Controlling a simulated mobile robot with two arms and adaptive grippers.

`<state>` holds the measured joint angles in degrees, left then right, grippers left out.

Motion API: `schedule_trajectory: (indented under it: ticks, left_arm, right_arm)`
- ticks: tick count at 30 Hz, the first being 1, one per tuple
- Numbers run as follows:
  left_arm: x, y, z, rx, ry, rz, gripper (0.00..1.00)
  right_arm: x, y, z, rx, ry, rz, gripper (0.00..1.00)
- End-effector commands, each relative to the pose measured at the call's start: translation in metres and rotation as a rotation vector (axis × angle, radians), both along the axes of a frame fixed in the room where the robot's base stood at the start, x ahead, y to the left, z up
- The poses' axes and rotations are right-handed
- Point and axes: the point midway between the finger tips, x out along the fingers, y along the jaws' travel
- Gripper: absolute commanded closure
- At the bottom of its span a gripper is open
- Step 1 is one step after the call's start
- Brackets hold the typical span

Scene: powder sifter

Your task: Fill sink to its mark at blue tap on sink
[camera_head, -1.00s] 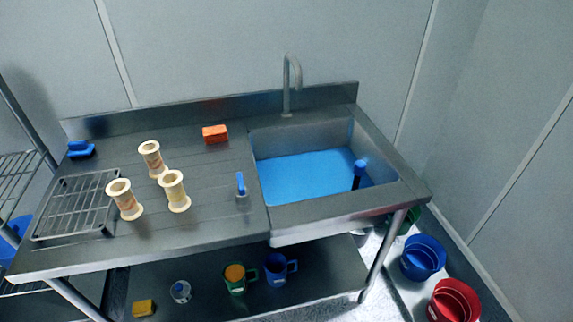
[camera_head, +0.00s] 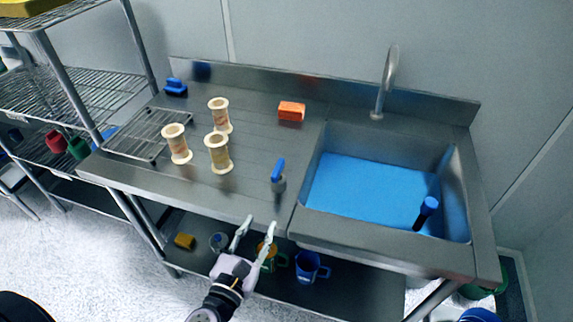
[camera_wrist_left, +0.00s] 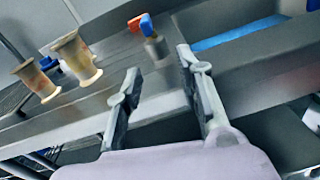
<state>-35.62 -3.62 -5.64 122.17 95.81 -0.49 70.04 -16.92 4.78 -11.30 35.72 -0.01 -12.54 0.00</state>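The steel sink (camera_head: 385,234) is at the right of the counter, with blue water (camera_head: 365,190) covering its floor. A dark stick with a blue top (camera_head: 428,206) stands in the basin's right side. A grey gooseneck spout (camera_head: 389,75) rises behind it. The blue tap (camera_head: 278,172) is a small lever on a grey base, left of the basin. It also shows in the left wrist view (camera_wrist_left: 147,27). My left gripper (camera_head: 255,228) is open and empty in front of the counter's front edge, below and nearer than the tap. My right gripper is not in view.
Several cream spools, one of them here (camera_head: 218,152), stand left of the tap. An orange sponge (camera_head: 291,111) lies behind it. A wire rack (camera_head: 149,134) and blue brush (camera_head: 176,88) are at the left. Mugs, including a blue one (camera_head: 309,268), stand on the lower shelf.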

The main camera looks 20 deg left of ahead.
Motion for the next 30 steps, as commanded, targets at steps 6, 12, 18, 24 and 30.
schedule_trajectory:
  ticks: [6, 12, 18, 24, 30]
  left_arm:
    - [0.003, 0.008, 0.033, -0.146, -0.048, 0.029, 0.66]
    - [0.032, 0.007, 0.037, -0.143, -0.049, 0.028, 0.66]
    - [0.076, 0.005, 0.035, -0.142, -0.05, 0.026, 0.66]
    - [0.12, 0.003, 0.034, -0.14, -0.049, 0.028, 0.66]
    - [0.154, 0.002, 0.031, -0.141, -0.048, 0.028, 0.66]
  right_arm:
    - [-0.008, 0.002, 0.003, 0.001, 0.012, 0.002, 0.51]
    - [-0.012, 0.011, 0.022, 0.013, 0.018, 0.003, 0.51]
    - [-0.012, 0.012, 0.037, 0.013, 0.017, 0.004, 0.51]
    - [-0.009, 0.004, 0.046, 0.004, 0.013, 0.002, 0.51]
    - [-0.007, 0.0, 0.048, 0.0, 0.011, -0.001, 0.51]
